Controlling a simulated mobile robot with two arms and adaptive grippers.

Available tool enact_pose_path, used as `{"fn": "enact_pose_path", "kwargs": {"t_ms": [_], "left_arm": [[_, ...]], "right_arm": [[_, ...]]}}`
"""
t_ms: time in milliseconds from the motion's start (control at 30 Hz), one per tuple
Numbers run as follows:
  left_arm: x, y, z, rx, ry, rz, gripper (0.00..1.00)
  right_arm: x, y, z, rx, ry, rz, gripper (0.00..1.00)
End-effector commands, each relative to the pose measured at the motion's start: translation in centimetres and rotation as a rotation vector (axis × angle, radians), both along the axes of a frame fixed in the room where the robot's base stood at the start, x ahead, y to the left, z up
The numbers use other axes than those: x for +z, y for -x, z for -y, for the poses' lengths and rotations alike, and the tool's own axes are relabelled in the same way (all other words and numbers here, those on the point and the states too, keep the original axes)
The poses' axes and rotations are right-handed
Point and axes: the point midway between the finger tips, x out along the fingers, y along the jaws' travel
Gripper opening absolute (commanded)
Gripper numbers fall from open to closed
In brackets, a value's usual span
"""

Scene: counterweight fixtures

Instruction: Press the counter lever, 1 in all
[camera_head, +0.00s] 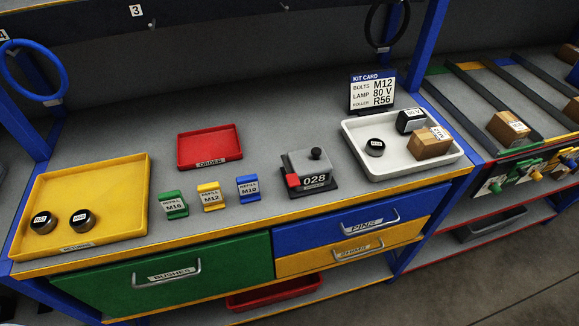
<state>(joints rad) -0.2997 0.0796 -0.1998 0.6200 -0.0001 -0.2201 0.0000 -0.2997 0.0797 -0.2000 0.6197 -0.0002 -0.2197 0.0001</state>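The counter (309,170) is a grey box on a dark base, near the front edge of the grey bench, right of its middle. Its front display reads 028. A red lever tab (293,181) sits at its left front, and a dark round knob (316,153) stands on top. Nothing touches the counter. Neither my left nor my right gripper is in the head view.
A yellow tray (118,172) and red order tray (208,147) lie left.

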Motion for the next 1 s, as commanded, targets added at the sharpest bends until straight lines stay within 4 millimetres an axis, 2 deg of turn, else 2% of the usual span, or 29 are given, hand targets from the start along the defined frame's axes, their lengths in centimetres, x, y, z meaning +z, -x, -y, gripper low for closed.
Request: {"fn": "enact_pose_path", "kwargs": {"t_ms": [333,667,700,1000], "left_arm": [[0.0,0.01,0.02,0.0,0.0,0.0,0.56],[0.0,0.01,0.02,0.0,0.0,0.0,0.02],[0.0,0.01,0.02,0.0,0.0,0.0,0.0],[0.0,0.01,0.02,0.0,0.0,0.0,0.0]], "right_arm": [[0.01,0.01,-0.02,0.0,0.0,0.0,0.61],[0.01,0.01,-0.02,0.0,0.0,0.0,0.61],[0.01,0.0,-0.02,-0.001,0.0,0.0,0.61],[0.01,0.01,-0.03,0.0,0.0,0.0,0.61]]}}
